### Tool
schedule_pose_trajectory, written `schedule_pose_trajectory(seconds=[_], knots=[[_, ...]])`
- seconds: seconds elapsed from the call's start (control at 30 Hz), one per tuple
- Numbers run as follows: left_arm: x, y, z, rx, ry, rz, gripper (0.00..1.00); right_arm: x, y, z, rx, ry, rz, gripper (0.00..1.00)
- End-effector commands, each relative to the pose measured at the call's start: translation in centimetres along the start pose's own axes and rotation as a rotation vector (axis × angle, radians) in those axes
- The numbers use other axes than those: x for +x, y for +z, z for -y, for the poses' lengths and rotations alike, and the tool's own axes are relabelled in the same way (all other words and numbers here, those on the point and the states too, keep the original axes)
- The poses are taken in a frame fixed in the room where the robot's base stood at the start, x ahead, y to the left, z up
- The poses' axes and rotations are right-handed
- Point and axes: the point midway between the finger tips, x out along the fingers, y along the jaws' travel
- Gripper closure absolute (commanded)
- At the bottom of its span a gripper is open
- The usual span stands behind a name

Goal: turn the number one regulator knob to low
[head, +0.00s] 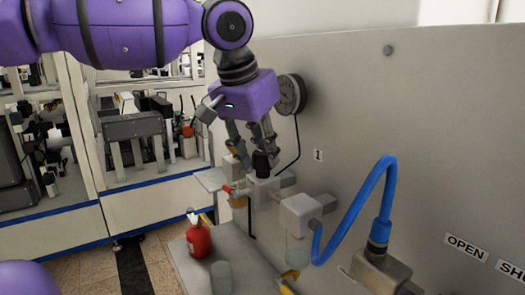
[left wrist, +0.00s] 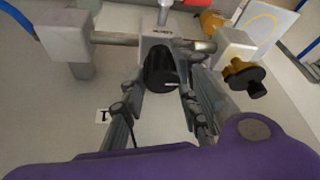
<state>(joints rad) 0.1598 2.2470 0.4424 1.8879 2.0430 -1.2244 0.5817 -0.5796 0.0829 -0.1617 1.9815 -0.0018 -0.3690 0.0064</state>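The black regulator knob (head: 261,163) sits on a grey regulator block by the wall, left of a label "1" (head: 318,155). In the left wrist view the knob (left wrist: 160,68) is in the middle, with a short pale mark pointing right. My left gripper (head: 256,150) comes down from above with its fingers apart on either side of the knob. In the left wrist view the left gripper (left wrist: 162,82) straddles the knob; the fingers are close to its sides and I see no clear contact. My right gripper is not in view.
A round dark gauge (head: 291,94) is on the wall behind my left gripper. A blue hose (head: 362,195) arches at the right. An "OPEN" label (head: 466,247) is at the far right.

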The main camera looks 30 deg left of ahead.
Motion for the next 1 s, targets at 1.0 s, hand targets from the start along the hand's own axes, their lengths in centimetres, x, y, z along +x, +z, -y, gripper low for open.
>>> schedule_pose_trajectory(seconds=[1.0], knots=[[0.12,-0.29,-0.69,-0.362,-0.138,-0.002,0.98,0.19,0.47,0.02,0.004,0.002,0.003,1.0]])
